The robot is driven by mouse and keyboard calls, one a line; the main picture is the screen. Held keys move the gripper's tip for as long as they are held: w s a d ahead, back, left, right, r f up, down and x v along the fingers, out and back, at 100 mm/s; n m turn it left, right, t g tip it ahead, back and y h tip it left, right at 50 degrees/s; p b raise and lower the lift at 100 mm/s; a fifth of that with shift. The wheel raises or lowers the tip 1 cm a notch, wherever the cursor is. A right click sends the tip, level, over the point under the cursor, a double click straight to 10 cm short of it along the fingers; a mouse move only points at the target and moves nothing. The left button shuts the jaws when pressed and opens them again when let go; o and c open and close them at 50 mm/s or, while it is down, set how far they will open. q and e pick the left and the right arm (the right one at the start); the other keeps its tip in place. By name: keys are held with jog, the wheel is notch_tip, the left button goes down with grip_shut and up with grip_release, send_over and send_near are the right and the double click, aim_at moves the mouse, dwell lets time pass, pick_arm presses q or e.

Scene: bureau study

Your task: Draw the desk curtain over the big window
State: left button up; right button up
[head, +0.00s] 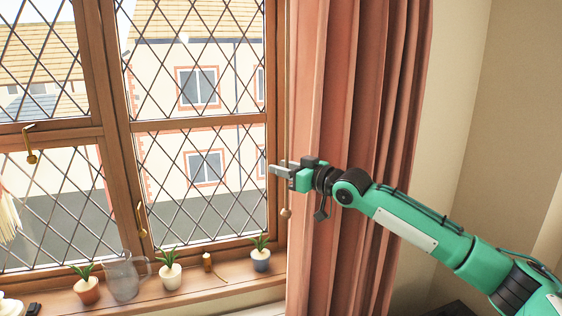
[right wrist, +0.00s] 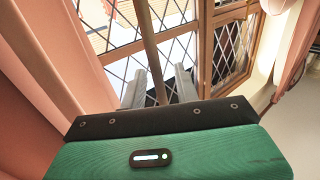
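The pinkish-red curtain (head: 350,90) hangs in folds at the right side of the big window (head: 195,150), whose leaded panes are uncovered. A thin wooden draw rod (head: 287,130) with a round end knob (head: 286,212) hangs at the curtain's left edge. My right gripper (head: 276,170) is in front of the curtain edge, at the rod's height above the knob. In the right wrist view, the rod (right wrist: 150,45) runs between the two spread fingers (right wrist: 160,88), with a gap visible. I cannot tell whether a finger touches it. My left gripper is out of view.
The sill (head: 225,284) holds potted plants (head: 87,290), (head: 170,275), (head: 261,259), a clear jug (head: 123,279) and a small amber bottle (head: 207,262). Brass window handles (head: 142,219) stick out from the frame. A pale tassel (head: 8,217) hangs at the far left.

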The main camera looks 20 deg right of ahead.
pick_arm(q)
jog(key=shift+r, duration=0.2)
pick_arm(e)
jog(key=shift+w+a, duration=0.25)
jog(key=shift+w, duration=0.1)
grip_shut()
jog(key=shift+a, duration=0.15)
